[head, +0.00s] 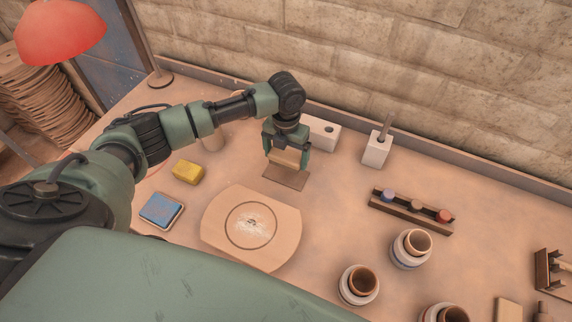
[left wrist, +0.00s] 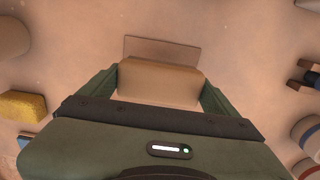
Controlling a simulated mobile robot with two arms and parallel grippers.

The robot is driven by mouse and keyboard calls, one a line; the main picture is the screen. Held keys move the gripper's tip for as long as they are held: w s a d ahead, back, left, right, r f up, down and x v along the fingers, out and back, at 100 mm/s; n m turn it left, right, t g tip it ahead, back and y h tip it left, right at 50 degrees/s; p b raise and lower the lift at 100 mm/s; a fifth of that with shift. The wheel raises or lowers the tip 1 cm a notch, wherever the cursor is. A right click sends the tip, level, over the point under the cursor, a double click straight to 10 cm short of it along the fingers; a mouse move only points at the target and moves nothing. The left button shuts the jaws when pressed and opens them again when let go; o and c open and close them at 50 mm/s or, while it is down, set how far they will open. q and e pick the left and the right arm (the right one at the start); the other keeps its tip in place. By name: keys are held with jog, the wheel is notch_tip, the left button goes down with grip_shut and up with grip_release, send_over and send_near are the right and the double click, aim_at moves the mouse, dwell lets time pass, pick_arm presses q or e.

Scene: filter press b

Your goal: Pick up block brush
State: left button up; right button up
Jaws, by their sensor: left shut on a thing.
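The block brush (head: 286,158) is a pale tan wooden block. My left gripper (head: 287,150) comes down over it from above and is shut on it, one finger at each end. In the left wrist view the block brush (left wrist: 160,82) fills the space between the two fingers of the left gripper (left wrist: 160,88). A thin flat brown plate (head: 284,177) lies on the table just under and in front of the brush. I cannot tell clearly whether the brush touches it. The brush's underside is hidden. My right gripper is not in view.
A yellow sponge (head: 188,172), a blue pad (head: 161,210) and a round-marked board (head: 280,222) lie nearby. White blocks (head: 376,149) stand behind, near the wall. A dark rack (head: 411,212) and several cups (head: 411,248) are to the right. Bare table lies between.

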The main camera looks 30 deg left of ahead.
aim_at(286, 155)
pick_arm(q)
notch_tip(286, 155, up, 15)
jog(key=b, duration=0.1)
jog(key=shift+f+b, duration=0.15)
jog(key=shift+b, duration=0.15)
jog(key=o, duration=0.8)
jog(key=c, duration=0.6)
jog(key=shift+o, duration=0.2)
